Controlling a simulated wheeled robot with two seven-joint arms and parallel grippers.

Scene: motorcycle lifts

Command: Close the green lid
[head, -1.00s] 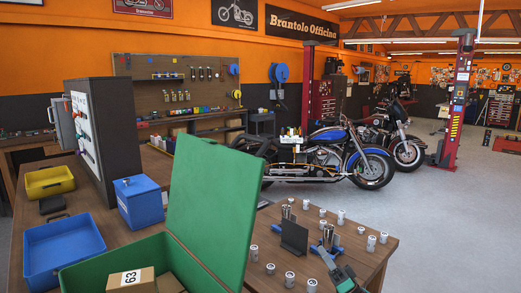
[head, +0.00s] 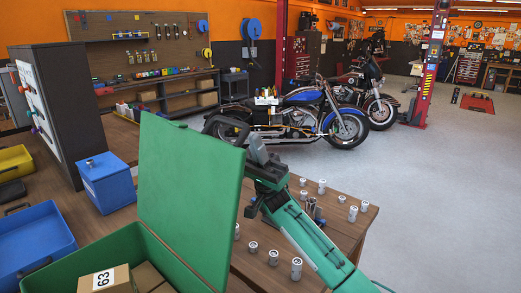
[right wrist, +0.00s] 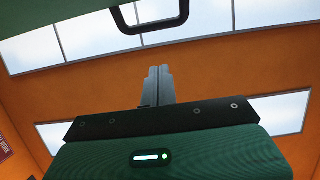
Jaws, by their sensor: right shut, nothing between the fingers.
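The green lid (head: 190,195) stands open, roughly upright, on the green box (head: 75,268) at the lower middle of the head view. My right gripper (head: 255,148) is raised beside the lid's upper right edge. It points upward and is shut and empty. In the right wrist view its closed fingers (right wrist: 160,85) point up toward the ceiling. A green surface with a dark handle shows at the top of that view; I cannot tell whether the fingers touch it. My left gripper is not in view.
Cardboard boxes (head: 104,279) lie inside the green box. A blue bin (head: 107,183) stands behind it, with a blue tray (head: 35,240) to the left. Several metal cylinders (head: 297,268) stand on the wooden table (head: 345,228) by my right arm. Motorcycles stand beyond.

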